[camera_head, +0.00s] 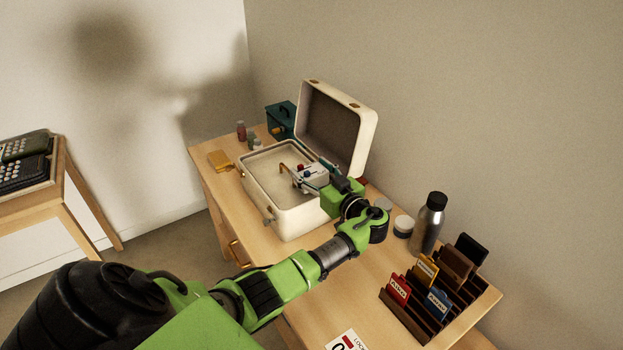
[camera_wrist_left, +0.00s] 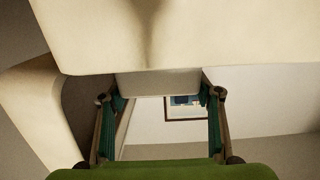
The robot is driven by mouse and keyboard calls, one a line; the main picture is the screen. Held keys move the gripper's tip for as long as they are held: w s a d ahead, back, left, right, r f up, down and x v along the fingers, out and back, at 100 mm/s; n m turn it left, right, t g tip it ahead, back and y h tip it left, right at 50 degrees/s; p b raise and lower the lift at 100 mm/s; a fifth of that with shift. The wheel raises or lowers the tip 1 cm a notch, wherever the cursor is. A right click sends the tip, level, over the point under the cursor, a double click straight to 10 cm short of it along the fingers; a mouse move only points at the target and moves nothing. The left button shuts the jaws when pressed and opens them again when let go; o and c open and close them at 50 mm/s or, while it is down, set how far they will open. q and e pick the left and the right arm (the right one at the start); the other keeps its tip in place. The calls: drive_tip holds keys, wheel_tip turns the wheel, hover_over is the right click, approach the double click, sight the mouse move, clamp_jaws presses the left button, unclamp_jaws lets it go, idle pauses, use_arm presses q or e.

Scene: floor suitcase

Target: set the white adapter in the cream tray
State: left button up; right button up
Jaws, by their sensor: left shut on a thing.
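The white adapter (camera_head: 313,171), a small white box with red and blue parts on top, is in the head view over the open cream tray (camera_head: 293,223), the lower half of a cream case. My left gripper (camera_head: 311,175) is shut on it, with teal fingers at its sides. In the left wrist view a pale block (camera_wrist_left: 158,82) sits between the fingertips of my left gripper (camera_wrist_left: 160,95). A large pale shape fills the top there. I cannot tell whether the adapter touches the tray floor. My right gripper is not in view.
The raised case lid (camera_head: 365,130) stands behind the tray. A metal bottle (camera_head: 428,224), white-lidded jar (camera_head: 403,226) and card rack (camera_head: 430,310) stand nearer on the wooden desk.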

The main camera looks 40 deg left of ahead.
sight(317, 184)
use_arm(q)
wheel_tip(317, 184, down, 3)
drive_tip(key=shift+r+p, duration=0.1)
drive_tip(key=shift+p, duration=0.25)
drive_tip(key=o, duration=1.2)
